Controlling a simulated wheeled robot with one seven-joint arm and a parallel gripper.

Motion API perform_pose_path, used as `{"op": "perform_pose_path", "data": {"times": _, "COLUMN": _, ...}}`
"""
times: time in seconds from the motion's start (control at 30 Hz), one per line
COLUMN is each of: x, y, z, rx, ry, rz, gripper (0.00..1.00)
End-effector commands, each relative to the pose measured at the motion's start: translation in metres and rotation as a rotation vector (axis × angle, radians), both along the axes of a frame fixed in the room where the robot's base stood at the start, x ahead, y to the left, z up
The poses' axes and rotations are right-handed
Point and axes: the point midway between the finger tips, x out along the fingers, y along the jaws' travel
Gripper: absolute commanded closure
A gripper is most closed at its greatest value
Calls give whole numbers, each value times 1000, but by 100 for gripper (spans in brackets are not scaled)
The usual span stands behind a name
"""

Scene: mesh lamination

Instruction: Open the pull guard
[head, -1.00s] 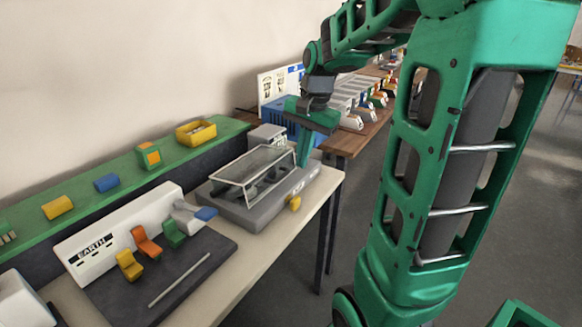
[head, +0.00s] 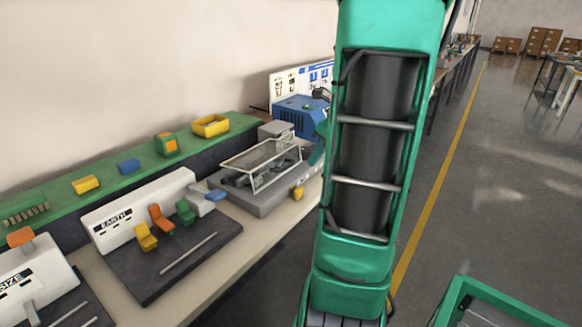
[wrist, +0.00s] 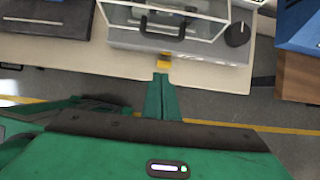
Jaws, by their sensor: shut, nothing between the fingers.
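The pull guard (head: 262,163) is a clear box with a pale metal frame on top of a grey machine (head: 262,203). In the wrist view the guard (wrist: 195,10) fills the top, with a dark handle (wrist: 165,24) along its near side. My gripper (wrist: 161,77) is shut and empty. In the wrist view its fingertips point at the machine's front, just short of the yellow knob (wrist: 163,62) and apart from the handle. In the head view my arm hides most of the gripper. I cannot tell how far the guard is open.
A blue box (head: 300,112) stands behind the machine. An EARTH station (head: 150,212) with coloured switches is to the left. A green shelf (head: 115,172) runs along the wall. The table edge is close; open floor (head: 490,190) lies to the right.

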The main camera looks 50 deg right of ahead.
Motion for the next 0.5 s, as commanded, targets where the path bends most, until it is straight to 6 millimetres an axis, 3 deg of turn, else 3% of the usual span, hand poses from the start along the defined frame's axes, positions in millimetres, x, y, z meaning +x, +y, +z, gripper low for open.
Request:
{"op": "perform_pose_path", "data": {"times": 0.17, "x": 10, "y": 2, "z": -19, "rx": 3, "ry": 2, "rz": 4, "gripper": 100}}
{"op": "perform_pose_path", "data": {"times": 0.5, "x": 35, "y": 2, "z": -76, "rx": 3, "ry": 4, "rz": 2, "gripper": 100}}
